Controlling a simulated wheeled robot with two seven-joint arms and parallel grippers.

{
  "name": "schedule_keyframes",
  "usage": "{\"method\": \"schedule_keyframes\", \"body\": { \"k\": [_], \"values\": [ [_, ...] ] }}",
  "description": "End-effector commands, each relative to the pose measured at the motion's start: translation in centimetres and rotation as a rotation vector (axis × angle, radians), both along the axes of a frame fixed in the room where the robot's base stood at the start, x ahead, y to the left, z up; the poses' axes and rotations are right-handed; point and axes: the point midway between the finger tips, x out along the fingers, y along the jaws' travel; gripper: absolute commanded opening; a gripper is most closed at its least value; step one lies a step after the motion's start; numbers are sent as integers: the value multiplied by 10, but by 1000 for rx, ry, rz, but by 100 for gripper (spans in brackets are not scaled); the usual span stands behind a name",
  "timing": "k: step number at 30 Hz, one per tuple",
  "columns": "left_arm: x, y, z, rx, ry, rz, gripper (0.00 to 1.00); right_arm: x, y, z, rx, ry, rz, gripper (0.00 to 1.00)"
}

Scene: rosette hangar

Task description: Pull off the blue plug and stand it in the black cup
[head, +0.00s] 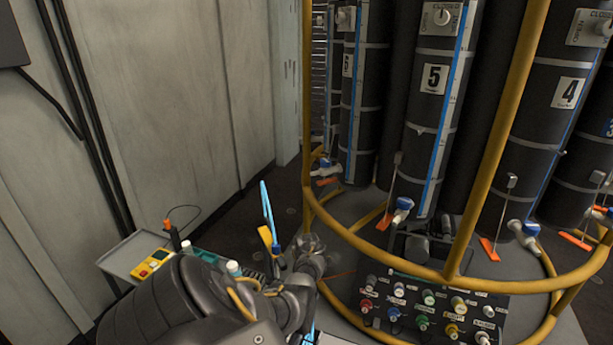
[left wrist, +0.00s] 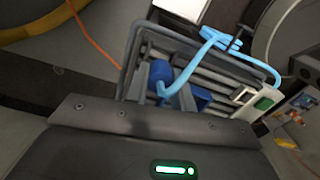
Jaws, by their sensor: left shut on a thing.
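I cannot tell whether the held piece is the blue plug. A blue fitting (head: 393,315) shows in the lower row of the black connector panel. I cannot make out the black cup; my arm hides part of the trolley. My right gripper is out of view.
The trolley (head: 118,262) carries a yellow box (head: 153,263) and an orange-handled tool (head: 169,226). The yellow tubular frame (head: 395,258) surrounds tall dark cylinders (head: 430,110) and the connector panel (head: 375,330). A grey wall (head: 170,90) stands at left.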

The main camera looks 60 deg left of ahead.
Motion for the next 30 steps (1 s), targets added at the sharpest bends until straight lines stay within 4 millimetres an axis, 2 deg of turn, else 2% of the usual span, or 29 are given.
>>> {"method": "schedule_keyframes", "body": {
  "k": [18,30],
  "values": [
    [1,1,-14,1,-1,-1,0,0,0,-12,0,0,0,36],
    [1,1,-14,1,-1,0,0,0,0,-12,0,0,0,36]
  ]
}}
